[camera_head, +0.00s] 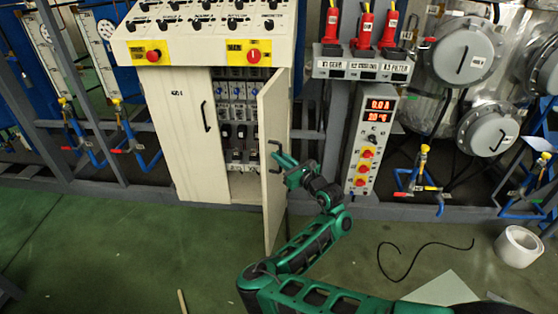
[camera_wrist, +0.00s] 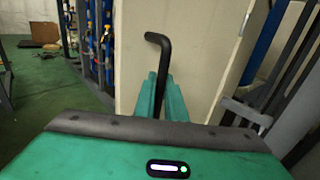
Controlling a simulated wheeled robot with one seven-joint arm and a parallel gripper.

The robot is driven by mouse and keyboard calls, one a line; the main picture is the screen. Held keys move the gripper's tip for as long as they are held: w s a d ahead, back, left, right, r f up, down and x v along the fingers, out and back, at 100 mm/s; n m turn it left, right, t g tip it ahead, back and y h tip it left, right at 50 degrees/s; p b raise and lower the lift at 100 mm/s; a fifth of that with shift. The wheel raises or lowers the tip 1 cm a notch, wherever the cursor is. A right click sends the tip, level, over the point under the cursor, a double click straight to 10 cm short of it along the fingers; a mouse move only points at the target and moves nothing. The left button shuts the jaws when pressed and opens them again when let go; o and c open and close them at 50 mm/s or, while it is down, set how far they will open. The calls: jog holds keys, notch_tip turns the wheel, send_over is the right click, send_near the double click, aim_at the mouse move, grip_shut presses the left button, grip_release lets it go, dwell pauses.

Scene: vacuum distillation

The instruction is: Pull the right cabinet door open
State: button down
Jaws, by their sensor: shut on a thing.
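The right cabinet door (camera_head: 272,190) is a cream panel and stands swung well out from the cabinet front. Its black handle (camera_head: 274,148) is on its outer face. My gripper (camera_head: 284,160) is at the handle, shut on it. In the wrist view the green fingers (camera_wrist: 161,98) close around the lower part of the dark bent handle (camera_wrist: 160,50), and the door panel (camera_wrist: 200,60) is behind it. The left door (camera_head: 182,130) is shut, with its own black handle (camera_head: 206,116). Breakers (camera_head: 238,110) show inside the open cabinet.
The control unit (camera_head: 369,145) with red digits stands right of the door. A black cable (camera_head: 408,262) and a white roll (camera_head: 519,246) lie on the green floor. The floor (camera_head: 150,245) in front of the cabinet is mostly clear.

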aim_at(281, 148)
jog(key=shift+w+d, duration=0.15)
jog(key=shift+d, duration=0.15)
jog(key=c, duration=1.8)
grip_release()
jog(key=shift+a, duration=0.2)
jog(key=r, duration=0.4)
jog(key=shift+a+r, duration=0.15)
jog(key=shift+a, duration=0.1)
jog(key=s+a+r, duration=0.4)
jog(key=s+a, duration=0.1)
jog(key=s+a+r, duration=0.2)
jog(key=s+a, duration=0.1)
jog(key=shift+r, duration=0.25)
